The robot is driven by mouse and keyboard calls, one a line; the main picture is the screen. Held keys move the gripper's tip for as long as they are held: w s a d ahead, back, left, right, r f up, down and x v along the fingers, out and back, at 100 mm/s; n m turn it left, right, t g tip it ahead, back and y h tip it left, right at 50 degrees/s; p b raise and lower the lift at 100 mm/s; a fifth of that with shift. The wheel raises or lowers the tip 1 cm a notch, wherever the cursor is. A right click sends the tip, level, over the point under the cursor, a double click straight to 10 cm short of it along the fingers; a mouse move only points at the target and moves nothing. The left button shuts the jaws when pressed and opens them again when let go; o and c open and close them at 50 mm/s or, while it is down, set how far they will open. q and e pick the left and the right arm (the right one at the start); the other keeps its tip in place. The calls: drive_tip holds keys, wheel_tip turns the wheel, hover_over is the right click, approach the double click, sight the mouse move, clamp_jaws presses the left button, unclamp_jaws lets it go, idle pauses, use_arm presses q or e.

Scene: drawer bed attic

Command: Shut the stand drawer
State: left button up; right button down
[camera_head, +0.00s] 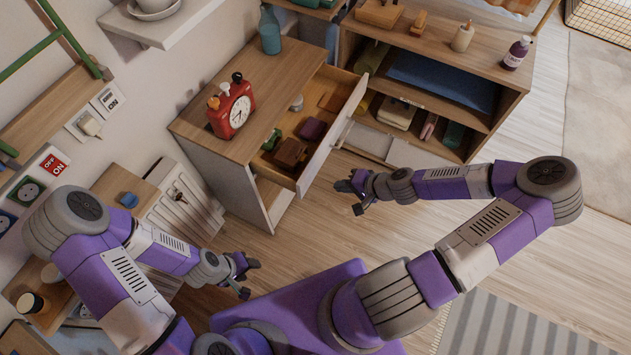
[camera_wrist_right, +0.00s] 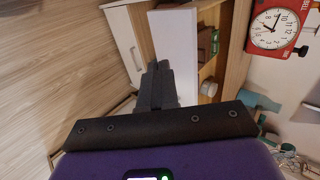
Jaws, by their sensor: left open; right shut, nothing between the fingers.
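The stand (camera_head: 250,75) is a wooden-topped cabinet with white sides against the wall. Its drawer (camera_head: 335,133) is pulled open, white front facing right, with several small items inside. In the right wrist view the drawer front (camera_wrist_right: 177,50) is a white panel just beyond the fingers. My right gripper (camera_head: 352,190) is shut and empty, just in front of the drawer front's near end; in its wrist view the dark fingers (camera_wrist_right: 155,85) overlap the panel's edge, and contact cannot be told. My left gripper (camera_head: 250,277) is open and empty, below the stand's near side.
A red clock (camera_head: 231,109) and a teal bottle (camera_head: 270,30) stand on the stand's top. An open shelf unit (camera_head: 435,70) with a sliding white panel is behind the drawer. A white radiator (camera_head: 182,205) is at left.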

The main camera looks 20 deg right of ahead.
sight(307, 181)
drive_tip(key=b+x, duration=0.1)
drive_tip(key=x, duration=0.2)
drive_tip(key=r+x, duration=0.1)
drive_tip(key=x, duration=0.2)
drive_tip(key=w+b+x, duration=0.1)
drive_tip(key=x, duration=0.2)
drive_tip(key=shift+a+r+b, duration=0.2)
drive_tip(key=shift+a+b, duration=0.15)
drive_tip(key=shift+w+a, duration=0.4)
drive_tip(key=shift+w, duration=0.1)
use_arm(q)
wheel_tip(307, 181, down, 4)
drive_tip(key=shift+r, duration=0.25)
use_arm(e)
drive_tip(key=shift+r, duration=0.1)
